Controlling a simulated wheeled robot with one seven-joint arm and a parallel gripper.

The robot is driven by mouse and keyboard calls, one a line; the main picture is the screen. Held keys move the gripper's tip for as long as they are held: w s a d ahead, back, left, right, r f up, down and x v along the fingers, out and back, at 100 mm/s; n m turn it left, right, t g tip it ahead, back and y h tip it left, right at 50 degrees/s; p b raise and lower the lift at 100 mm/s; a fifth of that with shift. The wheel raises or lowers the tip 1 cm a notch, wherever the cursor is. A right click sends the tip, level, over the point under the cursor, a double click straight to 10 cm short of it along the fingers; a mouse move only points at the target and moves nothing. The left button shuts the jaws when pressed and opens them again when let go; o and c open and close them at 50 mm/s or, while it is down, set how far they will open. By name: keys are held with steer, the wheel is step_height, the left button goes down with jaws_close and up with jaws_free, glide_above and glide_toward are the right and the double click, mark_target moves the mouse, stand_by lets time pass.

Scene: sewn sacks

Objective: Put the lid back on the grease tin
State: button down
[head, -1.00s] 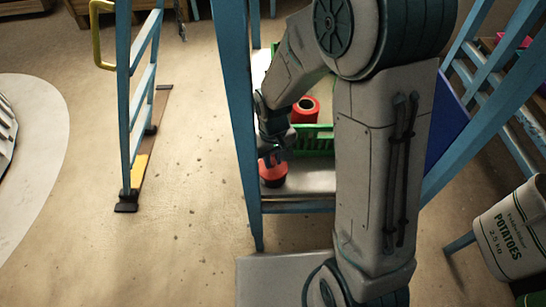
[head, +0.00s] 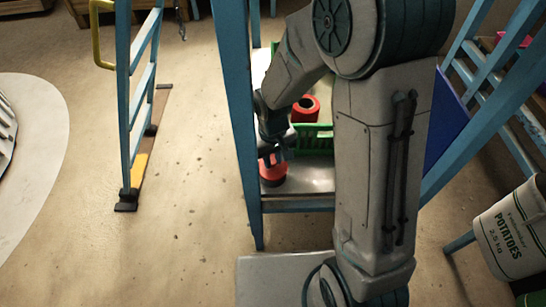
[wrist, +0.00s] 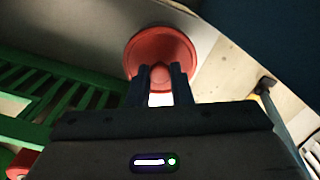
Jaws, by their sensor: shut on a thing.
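A red round lid (wrist: 158,48) with a small knob is in the wrist view, with the knob between the two fingertips of my gripper (wrist: 160,78). My gripper is shut on that knob. In the head view the red lid (head: 273,172) shows below my gripper (head: 272,157), low over the near left end of the grey surface. Whether it is touching anything beneath it I cannot tell.
A green slatted crate (head: 314,138) stands close to the right of my gripper; its slats (wrist: 50,85) fill the left of the wrist view. Blue posts (head: 236,110) frame the grey surface (head: 312,178). A potato sack (head: 515,230) is at the right.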

stand_by(0.3)
steer(key=c, duration=0.7)
jaws_free()
steer(key=shift+c, duration=0.2)
steer(key=shift+r+p, duration=2.95)
steer(key=shift+r, duration=0.55)
jaws_close()
steer(key=shift+f, duration=0.2)
steer(key=shift+f+b, duration=2.15)
steer(key=shift+f, duration=0.5)
